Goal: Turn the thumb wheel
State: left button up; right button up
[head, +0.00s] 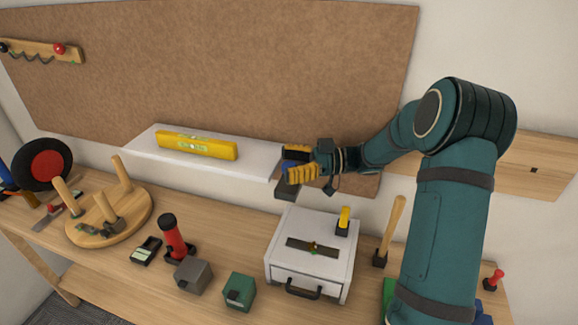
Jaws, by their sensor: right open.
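No part can be clearly made out as the thumb wheel. A dark flat tool (325,249) with a small coloured part near its middle lies on top of a white box; it is too small to tell whether that part is a wheel. My right gripper (290,164), with yellow fingers, is open at the right end of the white wall shelf (258,164), above and behind the box. A dark block (287,189) shows just below its fingers; I cannot tell whether they touch. My left gripper is out of view.
The white box (283,238) has a front handle and a yellow-topped item (344,220) on it. A yellow level (197,145) lies on the shelf. A round wooden stool (140,217), red torch (173,237), grey block (193,276), green block (239,291) and hammer (391,228) occupy the bench.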

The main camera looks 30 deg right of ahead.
aim_at(289, 165)
notch_tip(289, 165, up, 9)
jog(key=shift+r, duration=0.1)
dwell(0.7)
